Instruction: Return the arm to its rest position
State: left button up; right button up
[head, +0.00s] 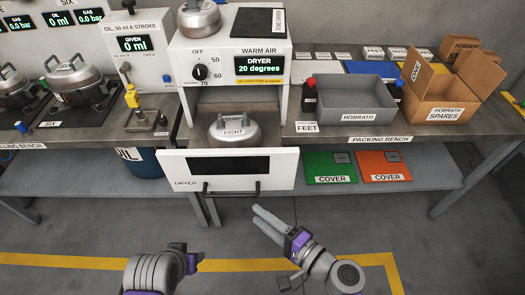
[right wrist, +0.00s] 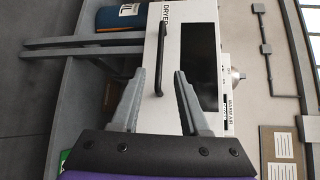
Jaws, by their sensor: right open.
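My right gripper (head: 257,215) is in front of the dryer, low over the floor, with its fingers towards the dryer drawer. In the right wrist view its two fingers (right wrist: 159,72) are apart with nothing between them. The white dryer drawer (head: 285,170) is pulled out, and its dark bar handle (head: 231,192) faces me. The handle also shows in the right wrist view (right wrist: 156,55), beyond the fingertips. A silver pot marked EIGHT (head: 234,132) sits behind the drawer front. Part of my left arm (head: 155,272) shows at the bottom; its fingers are not visible.
The packing bench (head: 345,129) carries a grey Hobrath bin (head: 355,97) and an open spares carton (head: 455,85). Green (head: 330,167) and orange (head: 383,166) covers lie on the lower shelf. Floor before the benches is clear, with a yellow line (head: 70,261).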

jog(key=s+d+n+g+h+p, duration=0.2)
jog(key=d+n+h, duration=0.3)
jog(key=d, duration=0.3)
jog(key=s+d+r+n+g+h+p, duration=0.1)
jog(key=s+d+n+g+h+p, duration=0.2)
jog(key=d, duration=0.6)
jog(key=n+g+h+p, duration=0.1)
jog(key=n+h+p, duration=0.1)
jog(key=h, duration=0.1)
jog(key=shift+d+r+h, duration=0.15)
jog(key=shift+d+h, duration=0.05)
jog(key=shift+h, duration=0.2)
